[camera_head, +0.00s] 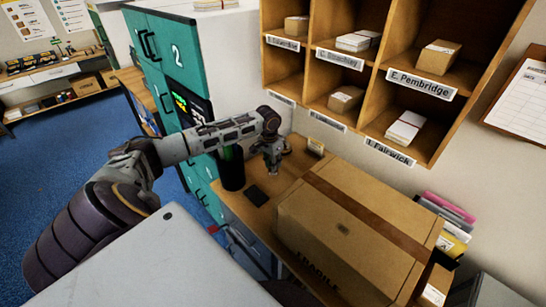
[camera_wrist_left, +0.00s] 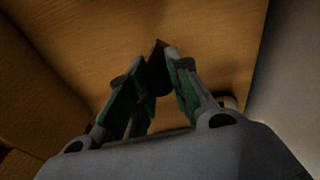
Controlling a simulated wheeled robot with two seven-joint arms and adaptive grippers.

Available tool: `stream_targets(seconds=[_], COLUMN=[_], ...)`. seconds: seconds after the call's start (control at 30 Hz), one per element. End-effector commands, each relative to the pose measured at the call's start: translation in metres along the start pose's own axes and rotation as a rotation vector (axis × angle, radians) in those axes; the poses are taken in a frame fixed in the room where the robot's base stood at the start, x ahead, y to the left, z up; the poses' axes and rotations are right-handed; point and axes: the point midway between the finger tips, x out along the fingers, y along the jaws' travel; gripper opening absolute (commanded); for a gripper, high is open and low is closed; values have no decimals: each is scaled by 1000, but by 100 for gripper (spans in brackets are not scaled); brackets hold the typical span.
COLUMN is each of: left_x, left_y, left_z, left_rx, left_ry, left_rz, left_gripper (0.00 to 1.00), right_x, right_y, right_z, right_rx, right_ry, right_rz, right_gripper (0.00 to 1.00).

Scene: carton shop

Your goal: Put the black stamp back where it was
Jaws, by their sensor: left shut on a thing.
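In the head view the gripper hides the stamp. I cannot tell whether the stamp touches the table. My right gripper is not in view.
A dark flat pad (camera_head: 256,195) lies on the table (camera_head: 238,208). A black cylinder (camera_head: 231,170) stands left of it. A large taped carton (camera_head: 350,225) fills the right side. Pigeonholes (camera_head: 371,56) hang above. A teal locker (camera_head: 180,55) stands left.

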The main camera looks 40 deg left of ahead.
Motion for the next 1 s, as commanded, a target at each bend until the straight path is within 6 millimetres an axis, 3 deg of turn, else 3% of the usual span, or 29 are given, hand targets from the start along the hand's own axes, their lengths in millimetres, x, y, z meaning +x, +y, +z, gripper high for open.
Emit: stream_targets(seconds=[0.23, 0.7, 0.73, 0.8, 0.9, 1.0], left_x=[23, 27, 27, 27, 27, 27], left_y=[0, 0, 0, 0, 0, 0], left_z=[3, 4, 4, 4, 4, 4], left_rx=[0, 0, 0, 0, 0, 0], left_ry=[-2, -1, -1, -1, -1, -1], left_rz=[0, 0, 0, 0, 0, 0], left_gripper=[5, 5, 22, 31, 41, 41], right_x=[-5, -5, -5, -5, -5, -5], right_y=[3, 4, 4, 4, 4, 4], right_z=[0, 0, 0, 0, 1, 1], right_rx=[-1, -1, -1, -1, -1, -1], right_ry=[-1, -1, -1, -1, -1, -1], right_rz=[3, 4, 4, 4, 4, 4], right_gripper=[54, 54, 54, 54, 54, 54])
